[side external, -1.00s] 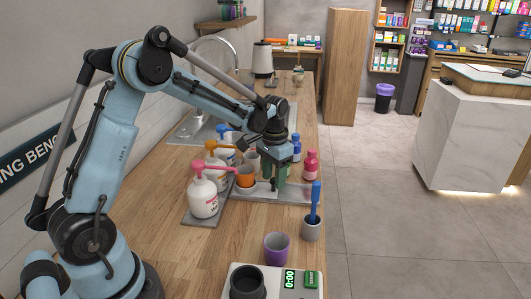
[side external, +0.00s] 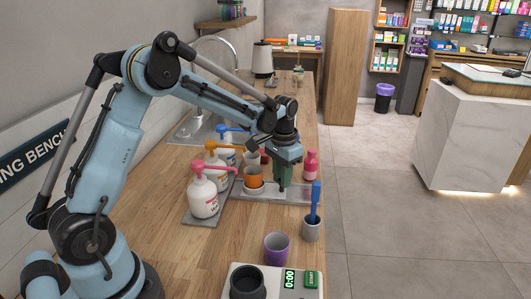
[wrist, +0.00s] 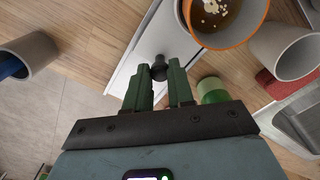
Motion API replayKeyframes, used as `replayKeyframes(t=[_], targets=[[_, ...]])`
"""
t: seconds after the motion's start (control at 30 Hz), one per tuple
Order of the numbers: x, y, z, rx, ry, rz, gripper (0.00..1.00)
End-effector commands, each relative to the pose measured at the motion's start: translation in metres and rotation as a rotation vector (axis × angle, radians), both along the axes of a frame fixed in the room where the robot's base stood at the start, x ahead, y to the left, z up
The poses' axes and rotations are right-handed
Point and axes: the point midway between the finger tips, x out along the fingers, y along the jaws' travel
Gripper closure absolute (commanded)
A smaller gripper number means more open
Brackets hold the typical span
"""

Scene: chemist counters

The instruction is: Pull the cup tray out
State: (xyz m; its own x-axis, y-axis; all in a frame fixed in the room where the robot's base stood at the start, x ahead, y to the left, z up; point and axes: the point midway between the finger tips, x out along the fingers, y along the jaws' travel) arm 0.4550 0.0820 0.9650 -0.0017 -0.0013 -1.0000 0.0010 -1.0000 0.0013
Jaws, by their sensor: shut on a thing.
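The cup tray (side external: 268,194) is a flat light-grey strip on the wooden counter. Its pale surface also shows in the wrist view (wrist: 151,42). A dark round knob (wrist: 159,67) stands on it. My gripper (side external: 283,187) points down at the tray; in the wrist view its green fingers (wrist: 166,92) are shut on the knob. An orange-rimmed cup (side external: 253,178) stands close left of my gripper; in the wrist view it holds brown liquid. My gripper hides part of the tray and the things behind it.
Pump bottles (side external: 203,195) stand on a grey mat to the left. A pink bottle (side external: 310,163) stands behind right.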

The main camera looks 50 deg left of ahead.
Motion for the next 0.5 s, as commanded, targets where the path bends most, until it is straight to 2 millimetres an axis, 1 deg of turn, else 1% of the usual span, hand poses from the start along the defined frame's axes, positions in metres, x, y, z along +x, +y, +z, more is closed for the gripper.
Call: replayKeyframes(t=[0.03,0.1,0.23,0.3,0.4,0.5], targets=[[0.012,-0.011,0.000,0.002,-0.002,-0.007,1.00],[0.026,-0.025,0.000,0.002,-0.003,-0.008,1.00],[0.049,-0.048,0.000,0.002,-0.003,-0.005,1.00],[0.058,-0.056,0.000,0.003,-0.004,-0.004,1.00],[0.066,-0.064,0.000,0.003,-0.004,-0.002,1.00],[0.069,-0.068,0.000,0.003,-0.004,-0.001,1.00]])
